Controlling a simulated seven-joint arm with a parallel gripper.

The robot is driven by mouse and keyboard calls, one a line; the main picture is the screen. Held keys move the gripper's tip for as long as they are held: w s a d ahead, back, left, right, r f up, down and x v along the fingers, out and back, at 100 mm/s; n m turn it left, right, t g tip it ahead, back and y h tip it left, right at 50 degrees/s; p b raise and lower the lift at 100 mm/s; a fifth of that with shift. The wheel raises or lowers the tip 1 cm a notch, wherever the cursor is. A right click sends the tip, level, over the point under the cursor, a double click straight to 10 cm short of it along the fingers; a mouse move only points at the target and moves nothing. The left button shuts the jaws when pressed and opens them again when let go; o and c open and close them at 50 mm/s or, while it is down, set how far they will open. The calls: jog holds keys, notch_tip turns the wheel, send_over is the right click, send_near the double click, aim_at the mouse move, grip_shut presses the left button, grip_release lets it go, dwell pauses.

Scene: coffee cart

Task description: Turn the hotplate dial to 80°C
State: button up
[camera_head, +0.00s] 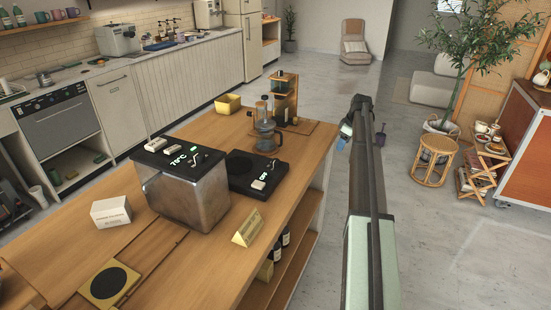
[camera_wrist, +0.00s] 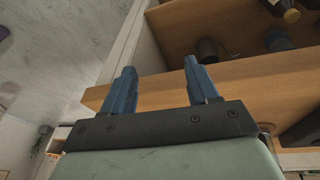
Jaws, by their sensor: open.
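The hotplate (camera_head: 240,183) is a flat black unit on the wooden counter in the head view, with a round dark plate on top. A small lit display on its front right seems to read OFF, and pale controls sit beside it. I cannot tell the dial's exact position. My gripper (camera_head: 345,132) is to the right of the counter, apart from the hotplate, and mostly hidden by my arm. In the wrist view its two blue fingers (camera_wrist: 160,82) are spread with nothing between them. The hotplate is not in the wrist view.
A metal box (camera_head: 185,195) with a black top reading about 79°C stands left of the hotplate. A glass coffee maker (camera_head: 265,135) stands behind it, a yellow sign (camera_head: 248,228) in front. Wooden shelves (camera_wrist: 220,85) with items lie near my gripper.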

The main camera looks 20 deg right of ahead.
jog(key=a+r+g, duration=0.1)
jog(key=a+r, duration=0.8)
jog(key=a, duration=0.4)
jog(key=g, duration=0.2)
send_near(276, 160)
jog(key=shift+h, duration=0.3)
jog(key=f, duration=0.9)
jog(key=shift+w+a, duration=0.2)
jog(key=shift+a, duration=0.1)
jog(key=c, duration=1)
jog(key=shift+m, duration=0.3)
jog(key=shift+c, duration=0.2)
